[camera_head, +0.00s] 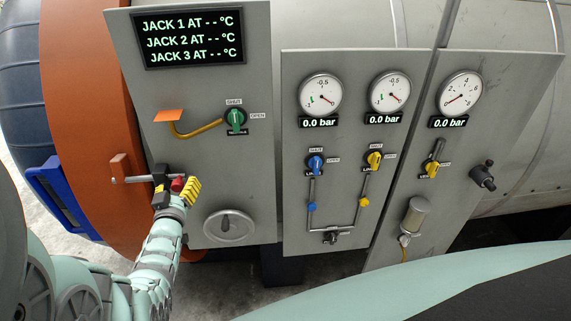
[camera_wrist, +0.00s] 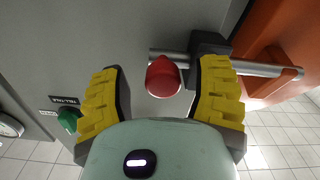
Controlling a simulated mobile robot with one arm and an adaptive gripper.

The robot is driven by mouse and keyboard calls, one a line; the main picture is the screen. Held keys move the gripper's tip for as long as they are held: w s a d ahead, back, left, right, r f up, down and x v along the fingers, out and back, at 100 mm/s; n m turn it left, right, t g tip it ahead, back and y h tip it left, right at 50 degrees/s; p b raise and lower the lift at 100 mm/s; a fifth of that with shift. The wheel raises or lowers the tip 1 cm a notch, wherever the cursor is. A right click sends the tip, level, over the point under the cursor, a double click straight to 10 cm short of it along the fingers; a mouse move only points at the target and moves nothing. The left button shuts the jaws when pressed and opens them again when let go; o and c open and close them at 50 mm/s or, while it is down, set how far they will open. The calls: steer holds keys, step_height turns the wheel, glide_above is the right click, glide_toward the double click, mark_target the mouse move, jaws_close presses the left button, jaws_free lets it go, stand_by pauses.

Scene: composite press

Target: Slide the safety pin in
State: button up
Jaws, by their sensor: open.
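The safety pin is a grey metal rod (camera_head: 138,179) with a red knob (camera_head: 178,184), at the left edge of the grey panel. In the wrist view the rod (camera_wrist: 262,68) runs sideways through a dark block (camera_wrist: 208,45), and its free end reaches across the orange ring. The red knob (camera_wrist: 163,78) lies between my gripper's (camera_wrist: 162,70) two yellow-padded fingers. My gripper (camera_head: 177,189) is open, with a gap on both sides of the knob. An orange lug (camera_head: 120,166) stands beside the rod's far end; I cannot tell whether the rod enters it.
A blue bracket (camera_head: 57,197) is left of the orange ring (camera_head: 75,110). Gauge panels stand to the right.

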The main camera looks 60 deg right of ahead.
steer(key=v, duration=1.1)
steer(key=shift+s+a, duration=0.2)
steer(key=shift+a, duration=0.05)
